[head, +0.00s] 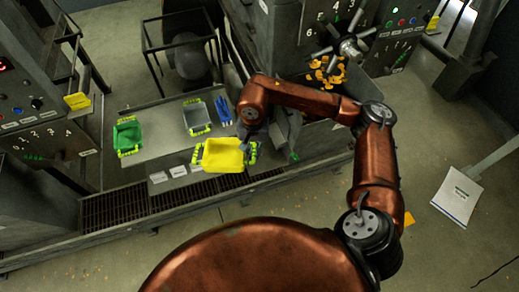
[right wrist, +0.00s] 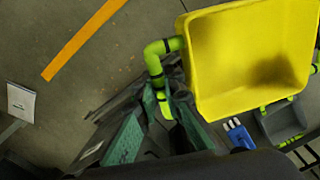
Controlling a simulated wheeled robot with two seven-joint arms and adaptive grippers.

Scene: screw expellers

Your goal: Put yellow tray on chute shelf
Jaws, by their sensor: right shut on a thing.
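The yellow tray (head: 222,155) is in the middle of the head view, over the front of the grey table. It has lime-green handles at both ends. My right gripper (head: 248,146) is at its right end, shut on that handle. In the right wrist view the tray (right wrist: 250,60) looks empty, and its lime handle (right wrist: 157,65) runs down between the green-padded fingers (right wrist: 162,118). Whether the tray touches the table is hard to tell. I cannot single out the chute shelf with certainty. My left gripper is not in view.
A green tray (head: 127,137), a grey tray (head: 196,118) and a blue item (head: 222,110) sit on the table (head: 165,145). Orange pieces (head: 325,73) lie below a spoked wheel (head: 345,45). A dark grating (head: 115,207) runs along the front.

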